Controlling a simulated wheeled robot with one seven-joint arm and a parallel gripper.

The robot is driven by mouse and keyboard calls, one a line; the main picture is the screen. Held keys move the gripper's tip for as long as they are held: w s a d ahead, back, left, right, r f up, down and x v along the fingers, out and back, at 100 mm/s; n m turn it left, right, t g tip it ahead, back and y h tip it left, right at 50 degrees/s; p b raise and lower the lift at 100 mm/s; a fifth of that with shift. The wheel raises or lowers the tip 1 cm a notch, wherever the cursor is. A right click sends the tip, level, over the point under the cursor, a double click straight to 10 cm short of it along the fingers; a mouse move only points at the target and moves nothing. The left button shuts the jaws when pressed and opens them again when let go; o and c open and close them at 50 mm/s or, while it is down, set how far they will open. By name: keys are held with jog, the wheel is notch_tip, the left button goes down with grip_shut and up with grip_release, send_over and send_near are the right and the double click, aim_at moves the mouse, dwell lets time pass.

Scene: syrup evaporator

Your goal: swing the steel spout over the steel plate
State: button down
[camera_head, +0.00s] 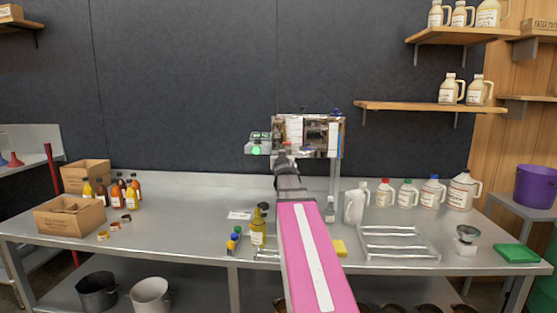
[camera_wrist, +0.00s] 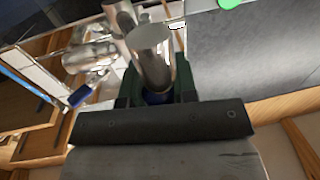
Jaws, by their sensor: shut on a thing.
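My gripper (camera_head: 284,160) is at the front of a shiny steel evaporator box (camera_head: 335,135) raised on a post above the bench, at the far end of my pink arm. In the wrist view my gripper (camera_wrist: 155,92) is shut around a short polished steel tube, which looks like the steel spout (camera_wrist: 152,55). A dark blue piece shows at its base between the fingers. More steel pipework (camera_wrist: 90,55) lies beside it at the left. In the head view the gripper and arm hide the spout. I cannot pick out the steel plate for certain.
A small box with a green light (camera_head: 256,150) is just left of my gripper. On the bench (camera_head: 200,225) are bottles, white jugs (camera_head: 356,203), a wire rack (camera_head: 398,243) and cardboard boxes (camera_head: 70,217). Shelves (camera_head: 425,106) are at the right.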

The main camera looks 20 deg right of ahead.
dwell(0.3)
jog(key=c, duration=0.9)
grip_release()
jog(key=shift+w, duration=0.1)
jog(key=v, duration=1.1)
